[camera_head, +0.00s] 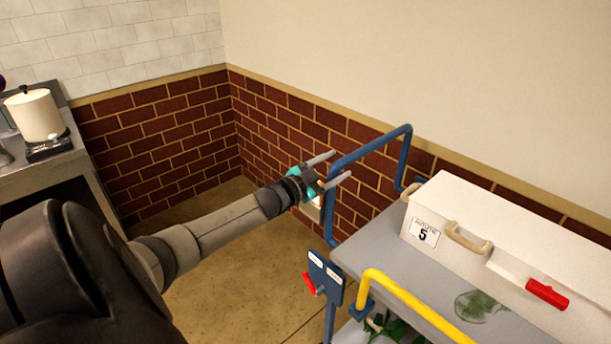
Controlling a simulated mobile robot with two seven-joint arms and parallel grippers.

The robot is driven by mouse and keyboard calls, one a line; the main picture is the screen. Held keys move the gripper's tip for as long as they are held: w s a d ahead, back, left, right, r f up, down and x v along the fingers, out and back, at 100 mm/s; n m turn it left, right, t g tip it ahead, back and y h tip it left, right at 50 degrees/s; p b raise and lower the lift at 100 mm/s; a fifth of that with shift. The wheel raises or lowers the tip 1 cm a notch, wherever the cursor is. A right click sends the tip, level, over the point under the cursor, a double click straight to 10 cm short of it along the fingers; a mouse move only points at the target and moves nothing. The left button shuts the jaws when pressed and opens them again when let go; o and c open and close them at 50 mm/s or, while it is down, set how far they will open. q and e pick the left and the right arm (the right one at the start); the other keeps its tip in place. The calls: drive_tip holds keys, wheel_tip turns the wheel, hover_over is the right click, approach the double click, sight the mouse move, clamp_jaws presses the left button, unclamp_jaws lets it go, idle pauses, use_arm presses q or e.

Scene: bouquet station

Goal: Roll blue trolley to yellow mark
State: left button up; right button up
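The blue trolley's handle (372,147) is a bent blue tube that rises at the left end of a grey top (385,245). My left gripper (342,164) reaches in from the left to the handle's near upper corner. Its two grey fingers are spread apart, and the lower finger overlaps the blue tube in the picture. I cannot tell whether it touches the tube. A blue plate (325,277) with white labels and a red lever (309,284) sits low on the near side. No yellow floor mark is visible. My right gripper is out of view.
A white box (520,255) marked 5, with rope handles, stands on the grey top. A yellow rail (415,305) is in front, with green leaves (392,327) below. A counter (45,170) stands at left. Brick walls close the corner; tan floor (240,280) is clear.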

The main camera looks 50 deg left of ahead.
use_arm(q)
drive_tip(key=s+p, duration=0.2)
drive_tip(key=s, duration=0.8)
drive_tip(key=shift+a, duration=0.2)
drive_tip(key=shift+w, duration=0.1)
drive_tip(key=s+d+f+n+g+y, duration=0.15)
drive_tip(key=s+f+g, duration=0.4)
drive_tip(key=f, duration=0.85)
drive_tip(key=s+d+f+n+g+y, duration=0.1)
drive_tip(key=s+d+f+n+g, duration=0.15)
drive_tip(key=s+f, duration=0.9)
drive_tip(key=s+d+f+g+h, duration=0.2)
drive_tip(key=s+d+f+g, duration=0.7)
drive_tip(key=s+d+f, duration=1.1)
drive_tip(key=s+d, duration=0.1)
drive_tip(key=s, duration=0.2)
drive_tip(key=shift+d+f+n, duration=0.25)
drive_tip(key=shift+f+n, duration=0.05)
drive_tip(key=shift+n, duration=0.1)
drive_tip(key=shift+s, duration=0.1)
